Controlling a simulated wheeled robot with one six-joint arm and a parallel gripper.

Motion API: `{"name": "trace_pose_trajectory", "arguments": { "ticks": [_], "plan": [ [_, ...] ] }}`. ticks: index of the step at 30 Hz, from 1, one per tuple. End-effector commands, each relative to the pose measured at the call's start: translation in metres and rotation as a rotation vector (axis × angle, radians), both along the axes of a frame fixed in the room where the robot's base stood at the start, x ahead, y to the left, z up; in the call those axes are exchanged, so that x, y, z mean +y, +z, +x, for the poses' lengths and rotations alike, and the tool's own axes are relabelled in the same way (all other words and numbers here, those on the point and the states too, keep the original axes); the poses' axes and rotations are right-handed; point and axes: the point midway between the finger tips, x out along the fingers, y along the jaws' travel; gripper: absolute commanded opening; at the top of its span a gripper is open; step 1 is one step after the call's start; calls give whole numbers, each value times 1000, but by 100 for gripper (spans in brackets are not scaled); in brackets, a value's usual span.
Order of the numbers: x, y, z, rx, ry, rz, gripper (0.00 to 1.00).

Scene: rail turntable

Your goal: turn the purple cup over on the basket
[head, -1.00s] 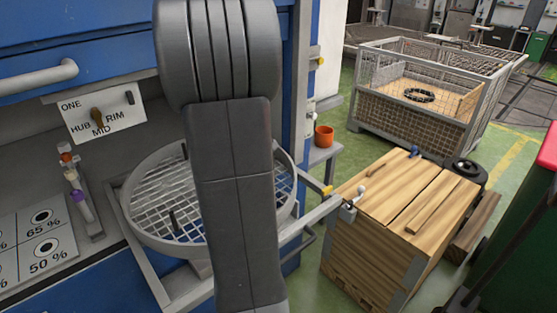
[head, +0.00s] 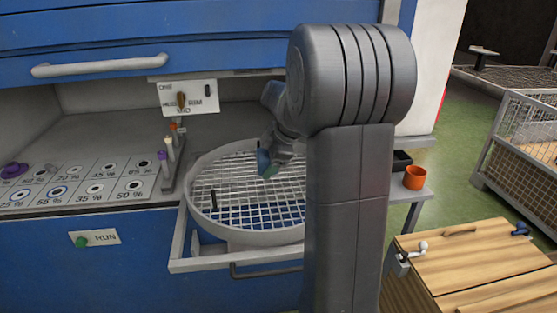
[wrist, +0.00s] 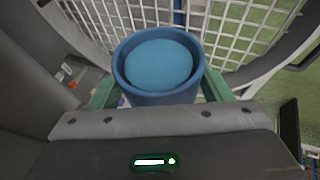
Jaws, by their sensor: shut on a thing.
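The basket (head: 225,229) is a round grey sieve with a white wire mesh, on a frame jutting from the blue machine. My gripper (head: 267,160) is over its mesh, partly hidden behind my arm. In the wrist view my gripper (wrist: 160,95) is shut on a round blue cup (wrist: 150,97), with its teal fingers on either side. The cup's round blue end faces the camera, with the mesh beyond it. I cannot tell whether the cup touches the mesh. A small purple thing (head: 14,170) sits on the bench at far left; I cannot tell if it is a cup.
Dark pegs (head: 212,187) stand up at the basket. A rack of small coloured items (head: 169,155) stands left of it. An orange pot (head: 414,177) and a black box (head: 401,160) are on a side shelf. A wooden crate (head: 480,262) stands at lower right.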

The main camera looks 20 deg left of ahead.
Motion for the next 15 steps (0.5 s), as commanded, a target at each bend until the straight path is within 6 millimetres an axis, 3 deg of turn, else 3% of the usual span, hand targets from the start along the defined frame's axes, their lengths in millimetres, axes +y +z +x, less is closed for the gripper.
{"name": "trace_pose_trajectory", "arguments": {
  "ticks": [15],
  "plan": [
    [-1,-53,0,2,-4,0,42]
  ]
}}
